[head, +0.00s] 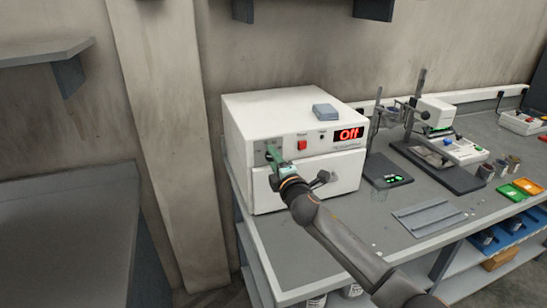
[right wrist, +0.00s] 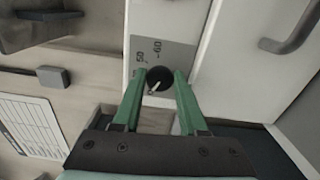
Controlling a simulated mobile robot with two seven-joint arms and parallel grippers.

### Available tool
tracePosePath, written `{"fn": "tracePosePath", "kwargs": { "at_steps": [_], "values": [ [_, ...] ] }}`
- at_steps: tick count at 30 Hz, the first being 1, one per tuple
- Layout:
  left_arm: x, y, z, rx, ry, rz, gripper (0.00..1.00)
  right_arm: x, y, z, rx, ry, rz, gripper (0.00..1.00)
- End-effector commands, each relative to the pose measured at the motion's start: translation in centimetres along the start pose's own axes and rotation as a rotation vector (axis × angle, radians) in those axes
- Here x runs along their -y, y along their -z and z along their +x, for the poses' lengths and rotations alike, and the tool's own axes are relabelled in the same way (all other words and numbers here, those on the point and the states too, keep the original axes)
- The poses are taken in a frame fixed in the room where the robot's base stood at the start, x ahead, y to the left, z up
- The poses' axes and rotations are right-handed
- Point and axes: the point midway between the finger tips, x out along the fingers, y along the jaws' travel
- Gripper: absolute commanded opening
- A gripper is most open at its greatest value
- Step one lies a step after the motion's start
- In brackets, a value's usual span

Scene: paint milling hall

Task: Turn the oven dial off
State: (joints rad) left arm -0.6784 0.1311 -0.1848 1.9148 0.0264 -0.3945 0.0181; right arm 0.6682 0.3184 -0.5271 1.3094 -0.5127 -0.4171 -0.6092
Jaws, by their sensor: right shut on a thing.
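The white oven (head: 290,108) stands on the grey bench, and its red display (head: 348,134) reads "Off". My right gripper (head: 272,154) is at the left of the oven's front panel, its green fingers hiding most of the dial in the head view. In the right wrist view, the black round dial (right wrist: 159,80) sits between the two green fingertips, and my right gripper is shut on it. The dial's white pointer slants toward the lower left of that picture. Scale marks reading 50 and 60 show on the grey plate beside it. My left gripper is not in view.
A red switch (head: 302,145) is right of the dial, and the door handle (head: 320,179) is below. A small grey-blue box (head: 325,111) lies on the oven. Lab stands (head: 435,125), a metal tray (head: 430,215) and coloured bins (head: 526,187) are to the right.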

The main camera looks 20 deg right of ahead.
Motion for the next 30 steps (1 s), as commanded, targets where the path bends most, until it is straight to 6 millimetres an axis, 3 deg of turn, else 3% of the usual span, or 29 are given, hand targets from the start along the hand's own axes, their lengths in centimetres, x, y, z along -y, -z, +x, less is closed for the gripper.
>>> {"fn": "tracePosePath", "kwargs": {
  "at_steps": [12, 28, 29, 30],
  "values": [
    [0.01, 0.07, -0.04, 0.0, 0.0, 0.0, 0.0, -0.02, -0.03, 0.01, 0.001, 0.0, -0.18, 0.0],
    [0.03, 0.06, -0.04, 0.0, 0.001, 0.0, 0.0, -0.04, -0.04, 0.01, 0.001, 0.0, -0.202, 0.0],
    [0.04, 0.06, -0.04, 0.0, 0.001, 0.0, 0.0, -0.04, -0.04, 0.01, 0.001, 0.0, -0.202, 0.44],
    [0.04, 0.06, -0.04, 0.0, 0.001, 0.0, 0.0, -0.05, -0.04, 0.01, 0.001, 0.0, -0.202, 0.49]
  ]
}}
